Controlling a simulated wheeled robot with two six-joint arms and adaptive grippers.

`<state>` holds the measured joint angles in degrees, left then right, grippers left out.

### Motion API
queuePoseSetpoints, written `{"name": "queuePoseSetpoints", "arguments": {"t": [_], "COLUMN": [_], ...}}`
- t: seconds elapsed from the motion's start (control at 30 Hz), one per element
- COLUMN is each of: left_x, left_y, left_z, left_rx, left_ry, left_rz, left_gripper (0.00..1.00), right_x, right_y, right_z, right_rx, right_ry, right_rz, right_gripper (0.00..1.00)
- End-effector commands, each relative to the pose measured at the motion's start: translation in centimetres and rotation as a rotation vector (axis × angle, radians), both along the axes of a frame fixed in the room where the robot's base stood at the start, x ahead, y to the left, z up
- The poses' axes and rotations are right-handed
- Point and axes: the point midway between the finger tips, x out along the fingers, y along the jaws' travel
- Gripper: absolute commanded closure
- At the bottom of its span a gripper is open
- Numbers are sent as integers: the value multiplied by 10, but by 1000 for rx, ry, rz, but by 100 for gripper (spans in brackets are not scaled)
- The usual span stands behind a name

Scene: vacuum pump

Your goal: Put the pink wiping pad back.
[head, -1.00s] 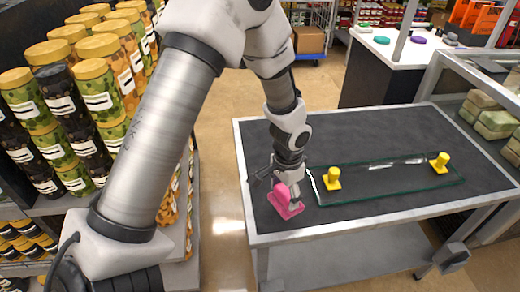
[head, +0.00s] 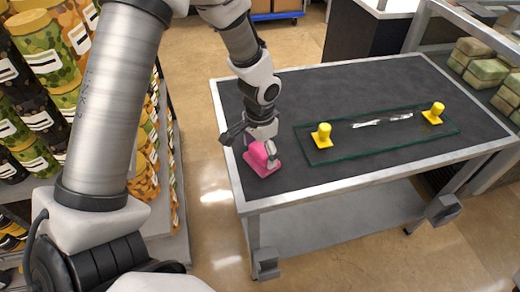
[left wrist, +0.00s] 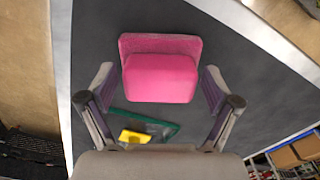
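The pink wiping pad (head: 262,160) has a flat base with a raised block. It lies on the dark table top near the left edge. In the left wrist view the pad (left wrist: 160,70) sits between and just beyond the fingertips. My left gripper (head: 267,150) is right above the pad, and in the left wrist view its fingers (left wrist: 160,85) stand apart on either side with narrow gaps to the block. A glass plate (head: 345,150) lies right of the pad, with a pale streak on it. My right gripper is not in view.
Two yellow knobs (head: 321,136) (head: 433,113) stand on the glass. The table (head: 300,88) has bare room behind the glass. Shelves of jars (head: 35,160) stand at the left, and another rack with green packs (head: 478,68) at the right.

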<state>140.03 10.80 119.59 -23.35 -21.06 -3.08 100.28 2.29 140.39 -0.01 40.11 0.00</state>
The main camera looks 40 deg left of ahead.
Motion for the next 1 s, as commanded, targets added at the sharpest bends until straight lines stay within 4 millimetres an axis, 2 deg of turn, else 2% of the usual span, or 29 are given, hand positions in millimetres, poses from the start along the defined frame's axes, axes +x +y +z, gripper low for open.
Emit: {"name": "queuePoseSetpoints", "arguments": {"t": [0.3,0.43,0.8,0.9,1.0], "left_x": [0,1,0,0,-1], "left_y": [0,0,0,0,0], "left_z": [1,13,102,117,123], "left_rx": [0,0,1,1,1], "left_ry": [0,-3,-4,-3,-1], "left_rz": [0,0,0,0,0], "left_gripper": [3,3,3,3,3], "right_x": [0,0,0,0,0], "right_y": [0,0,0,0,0], "right_z": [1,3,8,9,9], "right_rx": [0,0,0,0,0], "right_ry": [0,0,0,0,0], "right_rz": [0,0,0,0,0], "right_gripper": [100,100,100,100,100]}}
